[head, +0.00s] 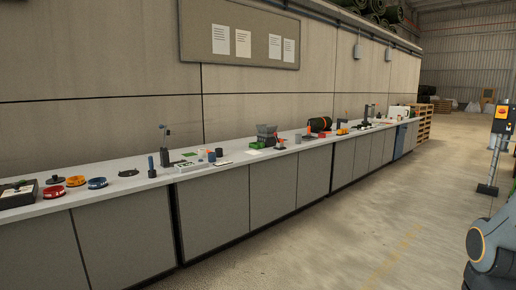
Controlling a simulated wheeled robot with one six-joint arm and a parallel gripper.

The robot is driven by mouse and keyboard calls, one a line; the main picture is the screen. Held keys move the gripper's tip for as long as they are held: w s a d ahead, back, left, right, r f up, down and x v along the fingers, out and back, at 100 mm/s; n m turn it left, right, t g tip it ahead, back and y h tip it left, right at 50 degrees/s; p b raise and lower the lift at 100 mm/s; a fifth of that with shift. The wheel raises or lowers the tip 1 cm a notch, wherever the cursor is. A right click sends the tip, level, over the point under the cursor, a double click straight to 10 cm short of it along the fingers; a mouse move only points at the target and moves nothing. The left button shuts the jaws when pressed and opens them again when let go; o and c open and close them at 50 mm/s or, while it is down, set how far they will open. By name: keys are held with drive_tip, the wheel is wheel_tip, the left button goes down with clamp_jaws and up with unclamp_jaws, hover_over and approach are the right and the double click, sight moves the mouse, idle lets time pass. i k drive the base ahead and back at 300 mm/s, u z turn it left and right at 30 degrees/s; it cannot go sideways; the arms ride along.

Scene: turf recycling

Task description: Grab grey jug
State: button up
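A small grey container (267,131) stands upright on the long grey counter (224,171), near the middle of the head view. It is too small to tell whether it is the grey jug, and no handle or spout is clear. A green item (257,145) sits at its foot. Part of my arm shows at the lower right edge, well away from the counter. My gripper is out of view.
Red, orange and blue round items (76,181) lie on the counter's left end beside a black case (18,193). A post with an orange-and-black box (501,118) stands at the right. The floor before the cabinets is clear.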

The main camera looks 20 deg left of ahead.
sight(298, 137)
drive_tip(key=u, duration=0.15)
drive_tip(key=i, duration=2.95)
drive_tip(key=u, duration=0.65)
drive_tip(key=i, duration=1.3)
drive_tip(key=z, duration=0.85)
drive_tip(key=i, duration=1)
drive_tip(key=z, duration=0.55)
drive_tip(key=i, duration=1.1)
drive_tip(key=u, duration=0.95)
drive_tip(key=i, duration=0.8)
drive_tip(key=u, duration=0.85)
